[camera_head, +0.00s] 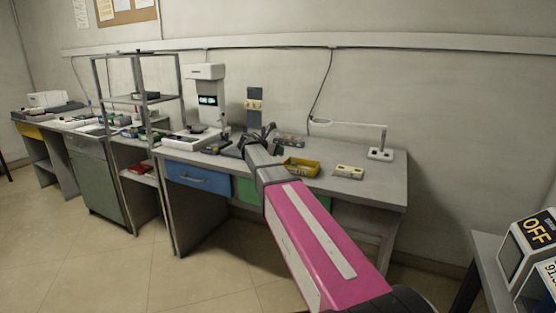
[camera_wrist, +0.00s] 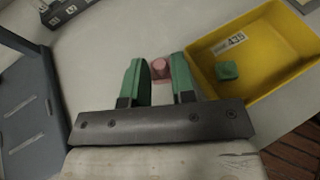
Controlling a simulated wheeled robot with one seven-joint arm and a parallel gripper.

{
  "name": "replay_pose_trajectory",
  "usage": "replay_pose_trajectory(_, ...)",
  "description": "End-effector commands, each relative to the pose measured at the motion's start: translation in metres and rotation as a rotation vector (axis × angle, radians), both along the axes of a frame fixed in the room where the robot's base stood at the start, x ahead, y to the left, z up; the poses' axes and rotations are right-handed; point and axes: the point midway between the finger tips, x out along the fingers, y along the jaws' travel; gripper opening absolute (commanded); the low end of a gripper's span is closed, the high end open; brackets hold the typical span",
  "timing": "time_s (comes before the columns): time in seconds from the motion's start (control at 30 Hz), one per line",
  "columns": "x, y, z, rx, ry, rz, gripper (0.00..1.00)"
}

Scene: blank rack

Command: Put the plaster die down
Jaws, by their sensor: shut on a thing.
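My gripper (camera_wrist: 159,80) has green fingertips that are shut on a small pinkish piece with a round knob, which I take to be the plaster die (camera_wrist: 161,68). In the wrist view the pale worktop lies beneath it; I cannot tell whether the die touches it. In the head view my gripper (camera_head: 262,133) is over the bench (camera_head: 375,187), and the die is hidden there.
A yellow bin (camera_wrist: 257,84) holding a green block (camera_wrist: 227,71) is right of the gripper; the bin (camera_head: 301,167) is also in the head view. A dark grey object (camera_wrist: 28,100) is at left. A lamp (camera_head: 380,153) and white device (camera_head: 206,95) stand on the bench.

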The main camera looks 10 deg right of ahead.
Motion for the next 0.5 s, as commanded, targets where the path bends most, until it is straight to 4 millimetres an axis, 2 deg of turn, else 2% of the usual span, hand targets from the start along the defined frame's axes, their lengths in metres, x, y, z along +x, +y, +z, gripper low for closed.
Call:
replay_pose_trajectory(0.17,0.0,-0.003,-0.009,0.0,0.002,0.001,0.0)
replay_pose_trajectory(0.4,0.0,-0.002,-0.04,-0.001,0.002,0.001,0.0)
replay_pose_trajectory(0.5,0.0,-0.002,-0.042,-0.002,0.001,0.002,0.0)
